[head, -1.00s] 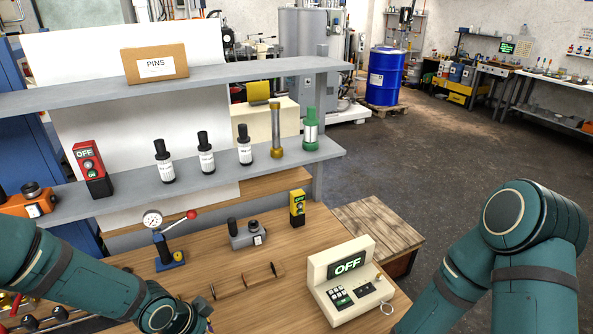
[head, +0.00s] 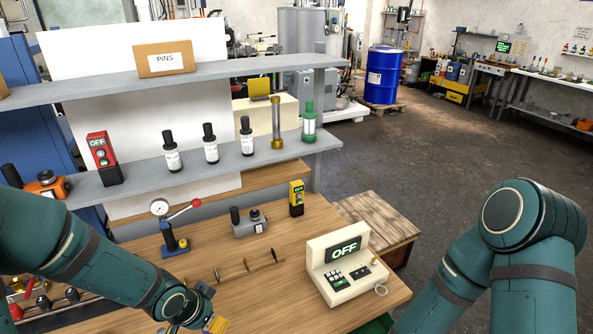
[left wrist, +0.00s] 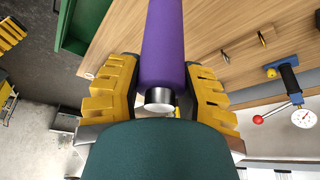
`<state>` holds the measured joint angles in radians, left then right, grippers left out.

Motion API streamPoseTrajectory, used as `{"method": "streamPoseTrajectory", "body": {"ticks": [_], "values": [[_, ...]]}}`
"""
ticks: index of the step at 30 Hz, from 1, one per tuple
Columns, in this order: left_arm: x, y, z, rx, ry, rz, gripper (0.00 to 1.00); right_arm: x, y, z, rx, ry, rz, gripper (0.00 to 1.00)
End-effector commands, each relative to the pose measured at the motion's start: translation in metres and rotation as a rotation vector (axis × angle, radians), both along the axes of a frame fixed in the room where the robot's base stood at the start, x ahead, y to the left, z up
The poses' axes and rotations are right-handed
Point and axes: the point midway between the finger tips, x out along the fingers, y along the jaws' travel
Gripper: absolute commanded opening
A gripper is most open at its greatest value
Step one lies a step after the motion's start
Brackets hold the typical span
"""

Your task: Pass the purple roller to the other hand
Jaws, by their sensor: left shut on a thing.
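The purple roller (left wrist: 163,38) is in the left wrist view, with a dark purple body and a silver end facing the camera. My left gripper (left wrist: 163,78) has its yellow ridged fingers on both sides of the roller near that end and is shut on it. The roller's far end runs out of the frame. In the head view my left gripper (head: 212,323) is at the bottom edge, mostly cut off, and the roller is not visible there. A yellow ridged finger, seemingly of my right gripper (left wrist: 10,34), shows at the left wrist view's upper left edge, cut off.
The wooden bench holds a control box reading OFF (head: 345,268), a gauge press with red-knobbed lever (head: 171,240), a grey device (head: 249,224) and a small wooden rack (head: 247,266). A green bin (left wrist: 82,28) is at the bench edge. Shelves stand behind.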

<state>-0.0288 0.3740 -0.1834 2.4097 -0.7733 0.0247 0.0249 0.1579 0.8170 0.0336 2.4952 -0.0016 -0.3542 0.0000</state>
Motion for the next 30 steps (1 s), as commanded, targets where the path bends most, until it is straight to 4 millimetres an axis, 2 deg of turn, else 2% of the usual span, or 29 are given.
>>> {"method": "streamPoseTrajectory", "body": {"ticks": [23, 30], "values": [[0.050, -0.012, 0.038, 0.001, -0.005, 0.545, 0.00, 0.000, 0.000, 0.000, 0.000, 0.000, 0.000, 0.47], [0.040, -0.017, 0.026, 0.000, 0.000, 0.542, 0.00, 0.000, 0.000, 0.000, 0.000, 0.000, 0.000, 0.47]]}}
